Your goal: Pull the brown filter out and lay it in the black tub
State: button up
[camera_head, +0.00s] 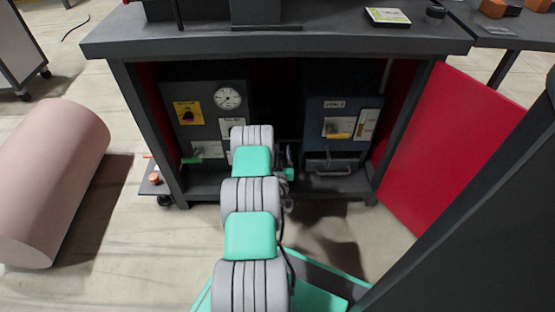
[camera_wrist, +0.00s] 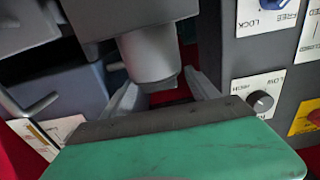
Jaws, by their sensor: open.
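My gripper (camera_wrist: 162,80) shows in the wrist view with its two grey fingers apart. A grey cylindrical part (camera_wrist: 148,58) hangs from a dark housing and lies between the fingers in the picture. I cannot tell whether the fingers touch it. Nothing is seen held. In the head view my arm reaches into the open cabinet and hides the gripper and the area between the two units. I cannot make out a brown filter or a black tub for certain in either view.
A dark unit with a gauge (camera_head: 228,97) stands left in the cabinet. A blue-grey unit (camera_head: 330,105) stands right. The red door (camera_head: 450,145) hangs open at right. A pink cylinder (camera_head: 52,180) lies on the floor at left. A small orange-brown part (camera_head: 154,178) sits beside the cabinet.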

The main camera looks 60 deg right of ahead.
aim_at(278, 151)
jog(key=shift+c, duration=0.2)
jog(key=c, duration=1.5)
jog(key=shift+o, duration=0.2)
notch_tip(278, 151, up, 10)
jog(key=p, duration=0.6)
